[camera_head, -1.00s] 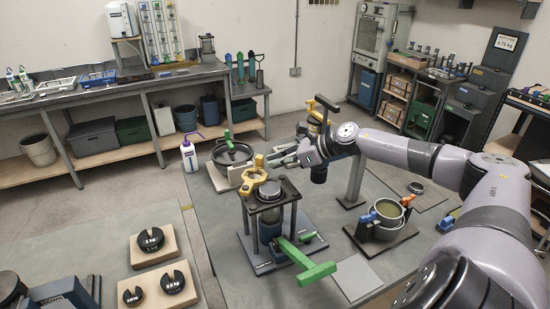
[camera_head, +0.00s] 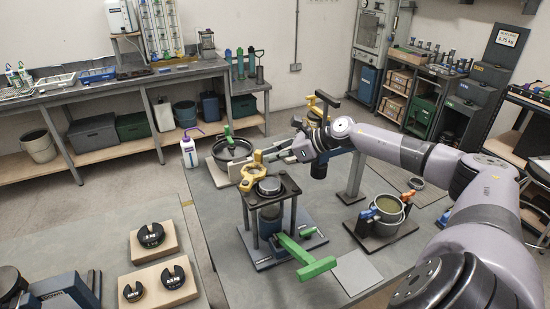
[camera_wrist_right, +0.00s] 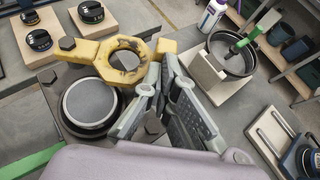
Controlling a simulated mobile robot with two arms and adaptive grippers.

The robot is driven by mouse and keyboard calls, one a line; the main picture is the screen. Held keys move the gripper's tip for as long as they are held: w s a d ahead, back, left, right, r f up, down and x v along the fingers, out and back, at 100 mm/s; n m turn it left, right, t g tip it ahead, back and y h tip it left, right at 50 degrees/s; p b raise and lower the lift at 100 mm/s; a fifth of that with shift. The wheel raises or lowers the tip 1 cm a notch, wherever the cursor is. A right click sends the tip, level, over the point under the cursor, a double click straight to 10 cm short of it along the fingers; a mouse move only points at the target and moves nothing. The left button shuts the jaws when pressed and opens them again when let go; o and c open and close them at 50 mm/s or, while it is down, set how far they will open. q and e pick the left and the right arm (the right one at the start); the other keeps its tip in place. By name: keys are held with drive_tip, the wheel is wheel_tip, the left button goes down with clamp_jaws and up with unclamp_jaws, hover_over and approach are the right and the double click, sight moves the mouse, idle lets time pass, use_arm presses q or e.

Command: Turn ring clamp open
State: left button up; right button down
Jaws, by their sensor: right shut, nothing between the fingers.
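The yellow ring clamp (camera_head: 250,178) is on top of a dark press-like frame (camera_head: 284,190), swung out beside a round grey-topped cap (camera_head: 268,187). In the right wrist view the clamp (camera_wrist_right: 120,60) shows its worn ring opening, with an arm reaching left to a dark bolt and a short yellow end on the right. My right gripper (camera_head: 268,158) is shut and empty at the clamp's far side. In the wrist view its fingertips (camera_wrist_right: 163,64) are close by the clamp's right end; I cannot tell whether they touch. My left gripper is out of view.
A green lever (camera_head: 305,258) sticks out at the front of the frame. A pot with a green handle (camera_head: 232,150) and a white bottle (camera_head: 189,152) stand behind. A clamped grey pot (camera_head: 385,213) stands right. Weights on wooden blocks (camera_head: 152,252) are at left.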

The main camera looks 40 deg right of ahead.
sight(258, 152)
drive_tip(key=shift+w, duration=0.1)
drive_tip(key=w, duration=0.1)
drive_tip(key=w+a+b, duration=0.1)
drive_tip(key=w+b, duration=0.1)
drive_tip(key=w, duration=0.1)
drive_tip(key=shift+a+f, duration=0.1)
drive_tip(key=shift+a, duration=0.25)
drive_tip(key=shift+w+a+b, duration=0.2)
drive_tip(key=shift+w+b, duration=0.2)
drive_tip(key=shift+b, duration=0.15)
drive_tip(key=shift+w+a+n+g+y+b, duration=0.4)
drive_tip(key=shift+w+a+n+y+b, duration=0.2)
drive_tip(key=shift+w+a+n+b, duration=0.15)
